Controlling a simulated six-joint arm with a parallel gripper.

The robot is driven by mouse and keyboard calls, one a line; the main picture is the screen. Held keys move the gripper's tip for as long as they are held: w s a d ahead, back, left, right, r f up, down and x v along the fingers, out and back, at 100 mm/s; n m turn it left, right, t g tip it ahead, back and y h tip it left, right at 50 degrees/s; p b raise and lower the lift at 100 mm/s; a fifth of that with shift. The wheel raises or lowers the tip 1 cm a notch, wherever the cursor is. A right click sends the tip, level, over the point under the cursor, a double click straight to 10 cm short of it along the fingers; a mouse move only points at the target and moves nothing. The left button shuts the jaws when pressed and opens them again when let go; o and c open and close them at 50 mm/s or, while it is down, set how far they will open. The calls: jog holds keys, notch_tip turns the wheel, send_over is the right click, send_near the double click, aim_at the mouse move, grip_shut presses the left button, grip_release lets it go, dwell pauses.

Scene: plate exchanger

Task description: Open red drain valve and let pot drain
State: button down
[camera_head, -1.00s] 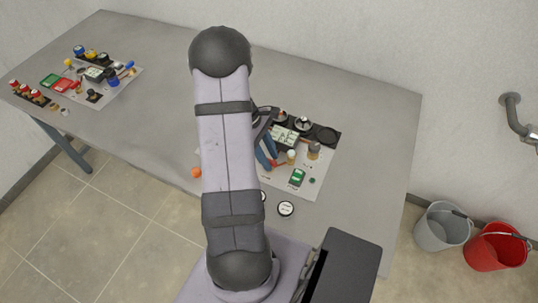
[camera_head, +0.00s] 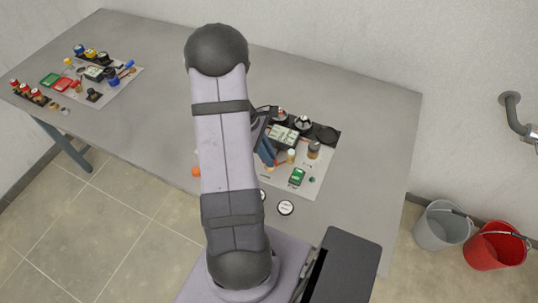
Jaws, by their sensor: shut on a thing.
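My gripper (camera_head: 261,127) shows only in part, as a dark shape just right of my arm, above the left side of the right-hand equipment sheet. My arm hides most of it. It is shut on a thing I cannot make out. A small blue-and-red part (camera_head: 267,152) shows right below it; I cannot tell whether the two touch. I cannot pick out the red drain valve or the pot with certainty. Several red-topped fittings (camera_head: 30,91) stand in a row on the far left of the table.
A round white dial (camera_head: 286,208) lies in front. More equipment stands on the left sheet. A grey bucket (camera_head: 440,232) and a red bucket (camera_head: 492,252) stand on the floor.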

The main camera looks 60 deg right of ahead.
jog(key=n+h, duration=0.1)
jog(key=n, duration=0.3)
jog(key=shift+t+h, duration=0.3)
jog(key=shift+h, duration=0.1)
jog(key=n+t+h+b, duration=0.1)
jog(key=n, duration=0.3)
jog(key=n+t+h+b, duration=0.1)
jog(key=n, duration=0.3)
jog(key=shift+a, duration=0.1)
jog(key=shift+s+n+t+b, duration=0.1)
jog(key=shift+n+t+b, duration=0.7)
jog(key=shift+n, duration=1.2)
jog(key=shift+r, duration=0.1)
jog(key=c, duration=1.8)
grip_release()
jog(key=shift+o, duration=0.2)
